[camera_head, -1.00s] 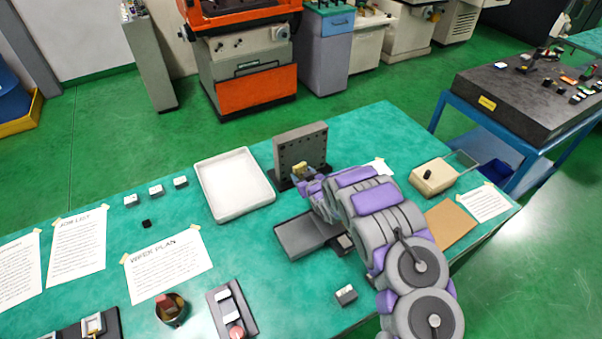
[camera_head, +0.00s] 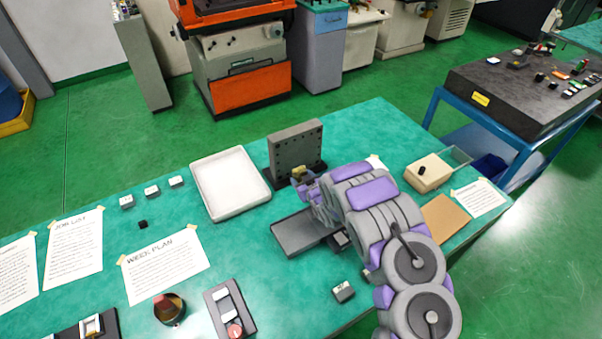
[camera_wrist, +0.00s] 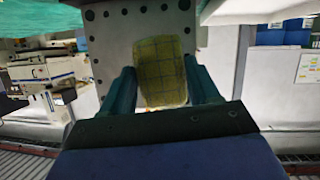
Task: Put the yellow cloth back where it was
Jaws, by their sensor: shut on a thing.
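The yellow cloth (camera_wrist: 160,72) shows in the wrist view between the two fingers of my gripper (camera_wrist: 162,88), with a grid pattern on its face. My gripper is shut on it. In the head view a small bit of the yellow cloth (camera_head: 299,171) shows in front of the grey upright plate with holes (camera_head: 296,146). My gripper (camera_head: 303,178) is at the lower front of that plate, partly hidden by my arm. The plate fills the background behind the cloth in the wrist view; I cannot tell whether the cloth touches it.
A white tray (camera_head: 230,209) lies left of the plate. A grey flat tray (camera_head: 298,236) lies in front of it, partly under my arm. A beige box (camera_head: 428,174) and a brown board (camera_head: 446,218) are at the right. Papers and small blocks cover the left of the green table.

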